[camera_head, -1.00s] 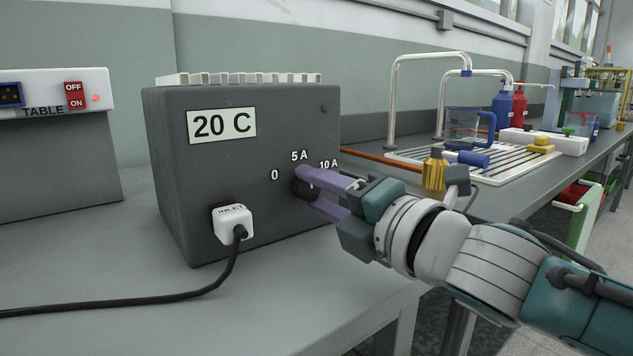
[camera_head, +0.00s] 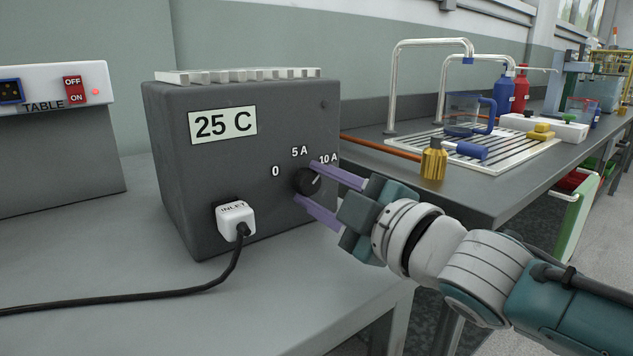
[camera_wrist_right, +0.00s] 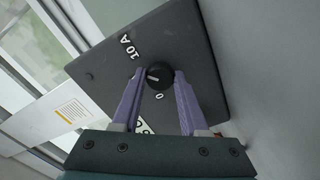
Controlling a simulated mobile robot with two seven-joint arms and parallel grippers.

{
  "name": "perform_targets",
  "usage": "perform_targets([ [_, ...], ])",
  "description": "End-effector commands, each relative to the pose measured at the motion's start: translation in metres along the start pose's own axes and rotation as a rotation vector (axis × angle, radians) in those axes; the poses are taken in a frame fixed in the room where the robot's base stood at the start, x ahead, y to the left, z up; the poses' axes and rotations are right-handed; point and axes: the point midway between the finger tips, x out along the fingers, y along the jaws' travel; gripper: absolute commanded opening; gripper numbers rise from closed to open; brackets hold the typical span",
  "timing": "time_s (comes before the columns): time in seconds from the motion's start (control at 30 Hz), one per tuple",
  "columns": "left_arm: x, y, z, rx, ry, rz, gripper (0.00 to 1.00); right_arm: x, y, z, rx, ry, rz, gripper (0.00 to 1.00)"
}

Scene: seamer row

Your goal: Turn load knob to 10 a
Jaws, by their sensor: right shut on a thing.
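The load knob (camera_head: 306,181) is a round black dial on the front of a dark grey box (camera_head: 180,165). Its labels 0, 5 A and 10 A arc around it. In the head view its white mark points to the upper right, towards 10 A; I cannot tell whether it lines up exactly. The box display (camera_head: 223,124) reads 25 C. My right gripper (camera_head: 304,182) is shut on the knob, one purple finger above it and one below. The right wrist view shows the knob (camera_wrist_right: 160,77) between the fingertips. My left gripper is not in view.
A white inlet plug (camera_head: 234,221) with a black cable sits in the box front, left of and below the knob. A brass-coloured fitting (camera_head: 433,164) stands on the right bench. A TABLE switch panel (camera_head: 74,92) is at the left. The front bench is mostly clear.

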Motion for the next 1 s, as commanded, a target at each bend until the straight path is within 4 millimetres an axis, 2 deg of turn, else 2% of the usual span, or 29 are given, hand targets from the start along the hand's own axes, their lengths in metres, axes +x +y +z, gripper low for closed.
perform_targets([
  [0.4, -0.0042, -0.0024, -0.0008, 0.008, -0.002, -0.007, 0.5, 0.0, -0.0002, 0.0001, 0.205, -0.001, 0.0, 0.0],
  [1.0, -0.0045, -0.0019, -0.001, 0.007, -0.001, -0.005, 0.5, -0.0001, -0.0009, 0.0006, 0.242, -0.002, -0.001, 0.0],
])
